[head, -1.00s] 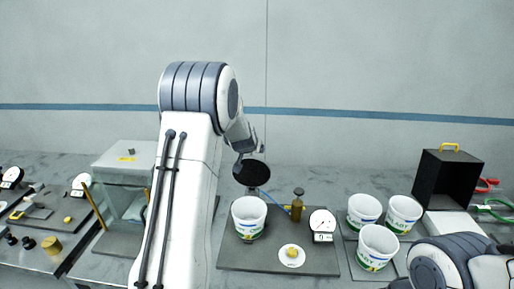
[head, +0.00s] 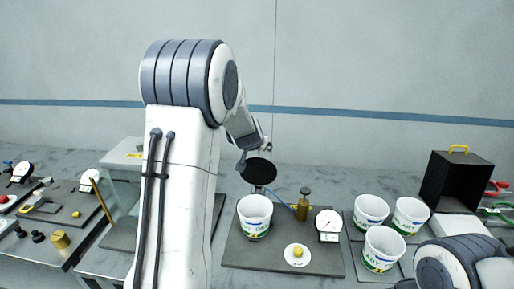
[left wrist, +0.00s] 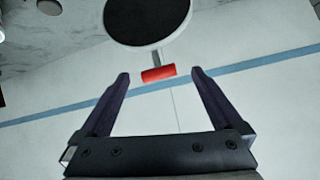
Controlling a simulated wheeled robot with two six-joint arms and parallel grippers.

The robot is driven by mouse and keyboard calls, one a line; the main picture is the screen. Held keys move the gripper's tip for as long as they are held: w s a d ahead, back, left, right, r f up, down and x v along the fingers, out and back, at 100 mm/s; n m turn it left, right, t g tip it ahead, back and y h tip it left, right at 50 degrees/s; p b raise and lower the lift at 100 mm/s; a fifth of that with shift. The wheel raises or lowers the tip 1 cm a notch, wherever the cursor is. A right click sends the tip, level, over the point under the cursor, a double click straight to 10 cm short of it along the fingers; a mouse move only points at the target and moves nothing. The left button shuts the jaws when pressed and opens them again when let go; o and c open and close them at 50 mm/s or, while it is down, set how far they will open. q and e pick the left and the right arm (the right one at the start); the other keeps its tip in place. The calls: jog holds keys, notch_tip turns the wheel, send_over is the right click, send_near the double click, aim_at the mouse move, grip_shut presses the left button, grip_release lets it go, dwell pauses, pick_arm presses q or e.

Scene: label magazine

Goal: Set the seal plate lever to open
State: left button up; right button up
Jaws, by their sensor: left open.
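The seal plate is a black round disc (head: 258,171) standing tilted behind a white tub (head: 255,216) on a dark base. In the left wrist view the disc (left wrist: 147,18) has a pale rim and a short grey stem ending in a red bar handle (left wrist: 158,74), the lever. My left gripper (left wrist: 160,73) is open, its two dark fingers spread either side of the red handle, with visible gaps on both sides. My right gripper is out of view; only the arm shows at bottom right.
On the dark base (head: 235,255) stand a brass valve (head: 304,205), a dial gauge (head: 328,224) and a white disc with a yellow knob (head: 298,254). Several tubs (head: 383,250) and a black box (head: 455,190) stand right. A clear-walled case (head: 122,185) is left.

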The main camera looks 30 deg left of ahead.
pick_arm(q)
jog(key=v, duration=0.4)
jog(key=shift+s+r+p, duration=0.15)
jog(key=shift+s+p, duration=0.2)
jog(key=shift+p, duration=0.05)
jog(key=s+d+f+m+g+h+b, duration=0.1)
jog(key=s+d+f+m+h+b, duration=0.2)
jog(key=d, duration=0.6)
jog(key=s+d+f+g+h+b, duration=0.1)
jog(key=s+d+f, duration=0.1)
jog(key=s+d, duration=0.45)
jog(key=s+d+f+m+g+h+b, duration=0.2)
jog(key=s+d+f, duration=0.1)
jog(key=d, duration=0.8)
jog(key=s+d+f+m+g+b, duration=0.1)
jog(key=s+f, duration=0.1)
jog(key=s, duration=0.5)
jog(key=s+d+f+m+g+b, duration=0.2)
jog(key=s+f, duration=0.1)
jog(key=s, duration=0.5)
jog(key=s+d+f+m+g+y+b, duration=0.1)
jog(key=s+f+g+b, duration=0.1)
jog(key=s, duration=0.6)
jog(key=shift+d+f, duration=0.15)
jog(key=shift+f, duration=0.15)
